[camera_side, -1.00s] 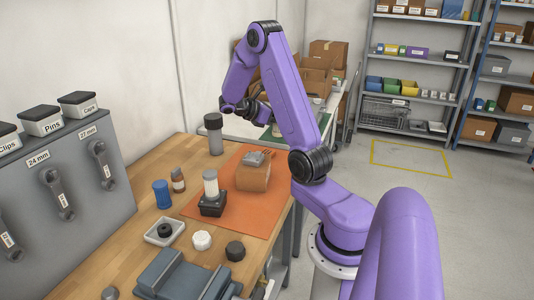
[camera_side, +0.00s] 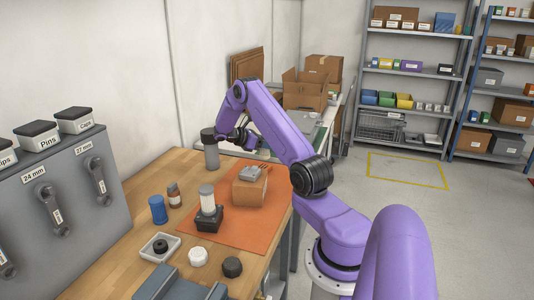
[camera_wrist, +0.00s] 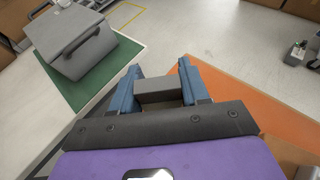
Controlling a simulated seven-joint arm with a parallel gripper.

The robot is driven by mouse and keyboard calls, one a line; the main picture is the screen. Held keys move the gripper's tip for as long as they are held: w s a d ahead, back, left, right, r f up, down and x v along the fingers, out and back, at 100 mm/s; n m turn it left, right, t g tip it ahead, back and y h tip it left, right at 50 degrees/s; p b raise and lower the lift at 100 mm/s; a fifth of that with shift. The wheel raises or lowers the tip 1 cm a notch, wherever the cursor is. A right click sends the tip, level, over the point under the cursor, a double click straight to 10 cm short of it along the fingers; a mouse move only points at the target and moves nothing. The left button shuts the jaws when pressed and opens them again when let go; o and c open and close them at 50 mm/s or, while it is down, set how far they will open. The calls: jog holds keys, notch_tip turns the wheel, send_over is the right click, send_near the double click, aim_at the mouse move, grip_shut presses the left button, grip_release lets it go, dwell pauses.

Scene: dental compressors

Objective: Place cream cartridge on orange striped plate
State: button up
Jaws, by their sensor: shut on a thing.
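My gripper (camera_wrist: 160,92) has blue fingers on either side of a dark grey, block-like thing (camera_wrist: 158,84) in the wrist view. I cannot tell whether this is the cream cartridge. In the side view my gripper is small and partly hidden by my arm, behind the tall grey cylinder with a dark cap (camera_side: 211,155). A pale cylinder (camera_side: 207,199) stands upright on a black base (camera_side: 209,220) on the orange mat (camera_side: 255,229). I cannot make out stripes on the mat; its edge also shows at right in the wrist view (camera_wrist: 240,98).
A brown block (camera_side: 249,192) with a grey part on top stands on the mat. A blue bottle (camera_side: 158,209), a small brown bottle (camera_side: 174,194), a white tray (camera_side: 155,252) and two round caps stand nearby. A grey box (camera_wrist: 78,42) rests on a green board (camera_wrist: 113,78).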

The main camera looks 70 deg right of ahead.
jog(key=shift+w+d+f, duration=0.4)
jog(key=shift+d+f, duration=0.1)
jog(key=shift+f, duration=1.8)
jog(key=shift+f, duration=0.15)
jog(key=o, duration=1.1)
